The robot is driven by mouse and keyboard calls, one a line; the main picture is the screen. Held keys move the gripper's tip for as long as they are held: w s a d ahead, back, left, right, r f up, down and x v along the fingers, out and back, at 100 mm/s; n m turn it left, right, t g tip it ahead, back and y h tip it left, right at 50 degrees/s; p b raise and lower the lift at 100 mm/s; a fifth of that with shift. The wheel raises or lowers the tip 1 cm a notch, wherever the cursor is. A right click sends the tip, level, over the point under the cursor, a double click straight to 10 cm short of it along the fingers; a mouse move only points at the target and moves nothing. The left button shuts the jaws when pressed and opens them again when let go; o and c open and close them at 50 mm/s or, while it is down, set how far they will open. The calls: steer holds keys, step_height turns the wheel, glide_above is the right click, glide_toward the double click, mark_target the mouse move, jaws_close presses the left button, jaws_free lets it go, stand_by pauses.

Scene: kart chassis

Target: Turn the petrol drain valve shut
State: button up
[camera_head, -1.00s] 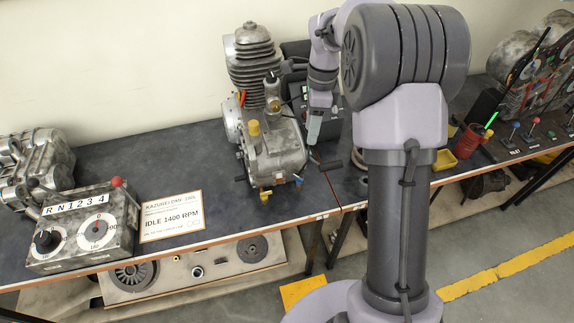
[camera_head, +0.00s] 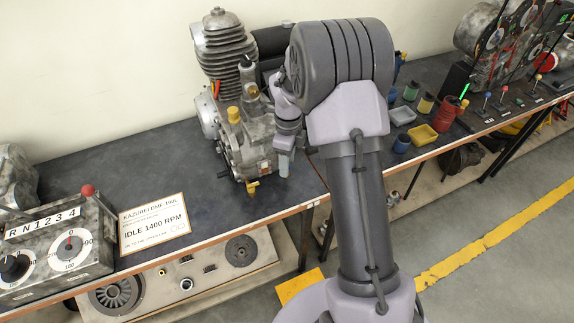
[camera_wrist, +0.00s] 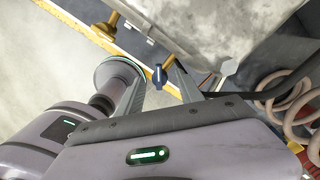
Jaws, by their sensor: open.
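The engine (camera_head: 228,75) stands on the bench, with a yellow valve handle (camera_head: 252,187) low on its front. In the wrist view a yellow T-shaped handle (camera_wrist: 107,26) is at the upper left, and a small dark blue knob (camera_wrist: 159,76) is near the middle. No label shows which of them is the petrol drain valve. My gripper (camera_wrist: 157,80) is open, with the blue knob appearing between its fingers; contact cannot be told. In the head view my gripper (camera_head: 284,165) is at the engine's lower front right, and the blue knob is hidden.
The engine body (camera_wrist: 205,30) fills the wrist view's top, close to my fingers. A coiled pinkish hose (camera_wrist: 290,105) is at right. Cups and trays (camera_head: 422,135) are on the right.

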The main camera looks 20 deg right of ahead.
jaws_close()
steer(key=shift+n, duration=0.3)
steer(key=n+p, duration=0.1)
steer(key=n, duration=0.3)
steer(key=shift+a+n+p, duration=0.1)
steer(key=shift+n+p, duration=0.2)
steer(key=shift+n, duration=0.1)
steer(key=shift+n+h+p, duration=0.3)
steer(key=shift+n+p, duration=0.25)
steer(key=shift+n, duration=1.95)
jaws_free()
